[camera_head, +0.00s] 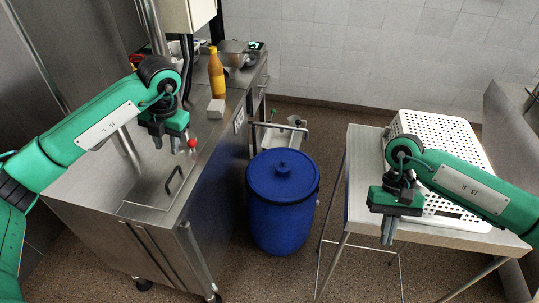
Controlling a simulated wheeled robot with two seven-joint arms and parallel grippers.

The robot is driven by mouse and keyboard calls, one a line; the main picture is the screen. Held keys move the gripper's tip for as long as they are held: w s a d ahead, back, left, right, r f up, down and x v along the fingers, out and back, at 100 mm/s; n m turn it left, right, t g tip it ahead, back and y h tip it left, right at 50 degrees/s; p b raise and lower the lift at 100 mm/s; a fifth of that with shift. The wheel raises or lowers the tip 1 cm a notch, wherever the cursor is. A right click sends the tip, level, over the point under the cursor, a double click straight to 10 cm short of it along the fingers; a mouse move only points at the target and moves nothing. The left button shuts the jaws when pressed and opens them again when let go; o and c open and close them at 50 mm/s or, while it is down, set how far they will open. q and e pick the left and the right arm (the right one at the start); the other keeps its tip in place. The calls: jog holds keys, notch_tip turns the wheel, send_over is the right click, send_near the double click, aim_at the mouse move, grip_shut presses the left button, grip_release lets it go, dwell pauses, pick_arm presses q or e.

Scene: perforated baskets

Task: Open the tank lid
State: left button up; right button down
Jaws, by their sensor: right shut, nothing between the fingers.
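A steel tank unit stands at the left, with a flat lid (150,200) on its top that carries a dark bar handle (174,180). The lid looks closed. My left gripper (158,141) hangs above the unit, up and left of the handle and apart from it; its finger gap is not clear. A small red ball-like knob (192,143) shows beside it. My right gripper (388,236) is shut and empty, pointing down near the front edge of the right table.
A blue barrel (282,205) with a knobbed lid stands on the floor between the units. A white perforated basket (440,128) sits on the right table (362,160). A yellow bottle (216,75) and a small white block (216,109) stand on the left counter.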

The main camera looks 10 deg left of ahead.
aim_at(171, 176)
pick_arm(q)
jog(key=f+p, duration=0.1)
jog(key=f, duration=0.2)
jog(key=a+f+p, duration=0.1)
jog(key=f, duration=0.3)
jog(key=a+f+p, duration=0.1)
jog(key=f+p, duration=0.1)
jog(key=f, duration=0.1)
jog(key=shift+f, duration=0.15)
jog(key=shift+a+f, duration=0.1)
jog(key=shift+f, duration=0.5)
jog(key=shift+w, duration=0.1)
grip_shut()
